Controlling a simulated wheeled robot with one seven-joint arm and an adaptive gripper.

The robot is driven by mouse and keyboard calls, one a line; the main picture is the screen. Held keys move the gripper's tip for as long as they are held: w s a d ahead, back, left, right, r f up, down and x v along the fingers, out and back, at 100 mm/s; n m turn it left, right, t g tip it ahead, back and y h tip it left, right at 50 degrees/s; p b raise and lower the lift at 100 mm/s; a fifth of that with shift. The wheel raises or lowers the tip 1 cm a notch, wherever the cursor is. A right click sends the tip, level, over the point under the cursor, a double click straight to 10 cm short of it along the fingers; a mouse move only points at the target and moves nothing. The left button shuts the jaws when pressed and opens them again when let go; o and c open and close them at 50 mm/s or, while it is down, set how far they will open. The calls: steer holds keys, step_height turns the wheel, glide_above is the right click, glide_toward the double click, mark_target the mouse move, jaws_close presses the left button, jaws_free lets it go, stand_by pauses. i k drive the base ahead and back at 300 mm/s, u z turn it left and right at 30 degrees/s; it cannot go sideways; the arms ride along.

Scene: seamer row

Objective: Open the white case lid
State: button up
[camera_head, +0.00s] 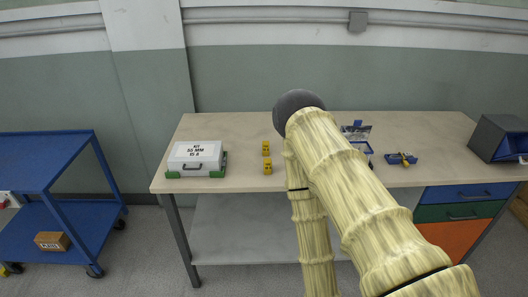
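The white case (195,155) sits on the left end of the workbench, with its lid shut. Black text on the lid reads roughly "KIT 55 MM VI-8". Its base has green corners and a dark handle (191,167) on the front side. My arm rises in the middle of the view, well to the right of the case, bends at a dark joint and runs back down. My gripper is not in view, and nothing of mine touches the case.
Two small yellow blocks (267,168) stand on the workbench (232,135) between the case and my arm. Blue items (402,158) lie right of my arm, with a dark bin (499,138) at far right. A blue cart (46,160) stands left; a wall rises behind.

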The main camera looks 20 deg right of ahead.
mark_target(200, 155)
steer(key=z, duration=1.85)
steer(key=k, duration=1.1)
steer(key=u, duration=1.85)
steer(key=i, duration=0.55)
steer(key=u, duration=0.05)
